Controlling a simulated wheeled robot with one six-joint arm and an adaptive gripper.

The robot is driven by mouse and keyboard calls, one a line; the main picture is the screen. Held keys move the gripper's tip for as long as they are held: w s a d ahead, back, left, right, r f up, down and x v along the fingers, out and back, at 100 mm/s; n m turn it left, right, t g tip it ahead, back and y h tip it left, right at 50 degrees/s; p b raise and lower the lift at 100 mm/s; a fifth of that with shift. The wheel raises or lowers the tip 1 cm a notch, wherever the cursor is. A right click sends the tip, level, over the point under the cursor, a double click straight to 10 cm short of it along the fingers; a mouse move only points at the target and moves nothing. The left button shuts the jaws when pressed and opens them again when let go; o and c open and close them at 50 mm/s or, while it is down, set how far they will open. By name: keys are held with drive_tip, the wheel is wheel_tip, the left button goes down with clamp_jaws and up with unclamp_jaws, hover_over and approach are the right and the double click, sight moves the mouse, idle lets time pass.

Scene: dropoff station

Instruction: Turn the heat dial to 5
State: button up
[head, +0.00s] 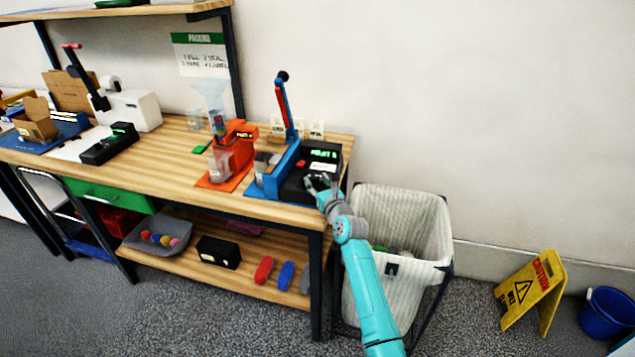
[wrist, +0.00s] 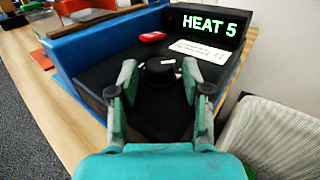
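The heat dial (wrist: 160,72) is a round black knob on the black control box (wrist: 150,118) of the blue heat station (wrist: 85,50). A lit display (wrist: 209,26) at the back of the box reads "HEAT 5" in green. My gripper (wrist: 155,85) is open, with one grey-green finger on each side of the dial. I cannot tell whether either finger touches it. In the head view my gripper (head: 318,184) is at the front of the black box (head: 318,160), near the right end of the table. The dial is not clear there.
A red button (wrist: 153,37) and a white label (wrist: 200,51) lie behind the dial. In the head view a blue lever with a red handle (head: 283,103) rises left of the box. An orange station (head: 226,160) stands further left. A white bin (head: 420,225) stands right of the table.

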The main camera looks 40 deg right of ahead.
drive_tip(key=shift+r, duration=0.1)
drive_tip(key=v, duration=1.2)
idle(0.5)
